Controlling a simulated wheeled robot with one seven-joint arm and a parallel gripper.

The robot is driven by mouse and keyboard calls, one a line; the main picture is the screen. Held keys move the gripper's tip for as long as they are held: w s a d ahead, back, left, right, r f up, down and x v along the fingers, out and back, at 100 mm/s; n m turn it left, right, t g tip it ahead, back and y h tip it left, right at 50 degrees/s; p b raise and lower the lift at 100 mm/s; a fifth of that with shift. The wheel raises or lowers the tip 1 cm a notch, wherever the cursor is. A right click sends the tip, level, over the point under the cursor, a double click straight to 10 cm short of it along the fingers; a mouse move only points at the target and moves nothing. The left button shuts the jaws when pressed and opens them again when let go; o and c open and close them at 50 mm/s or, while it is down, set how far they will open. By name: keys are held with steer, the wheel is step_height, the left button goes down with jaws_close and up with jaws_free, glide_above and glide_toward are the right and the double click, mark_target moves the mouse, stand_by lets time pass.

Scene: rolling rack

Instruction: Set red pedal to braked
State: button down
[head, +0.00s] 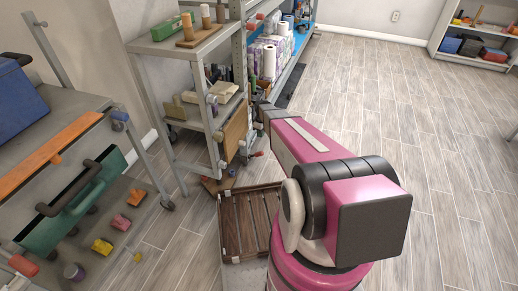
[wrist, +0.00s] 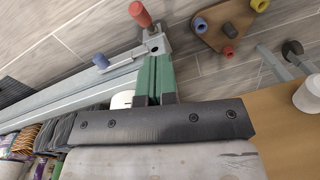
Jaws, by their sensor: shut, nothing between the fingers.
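The red pedal (wrist: 140,14) is a short red grip on a thin stem. It sticks out from a bracket at the end of a grey metal rail, near the top of the wrist view. A small red piece (head: 257,153) low by the rack in the head view may be the same pedal. A blue piece (wrist: 100,61) sits on the rail to its left. My gripper (wrist: 155,58) has its green fingers shut together and empty, their tips just below the bracket and apart from the red pedal. The arm hides the gripper in the head view. I cannot tell the pedal's setting.
The rolling rack (head: 198,105) has loaded shelves. A brown slatted crate (head: 250,225) stands in front. A grey cart (head: 75,140) is at left. Floor at right is free.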

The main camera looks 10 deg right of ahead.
steer(key=w+f+n, duration=0.2)
steer(key=w+f, duration=0.3)
steer(key=f, duration=0.1)
steer(key=shift+w+d+f, duration=0.25)
steer(key=shift+w+d, duration=0.1)
glide_above(256, 155)
steer(key=w+d, duration=0.1)
steer(key=d, duration=0.1)
step_height(256, 155, down, 10)
steer(key=shift+d, duration=0.2)
steer(key=shift+s+d+f+y, duration=0.15)
steer(key=shift+f+y, duration=0.05)
steer(key=shift+y, duration=0.3)
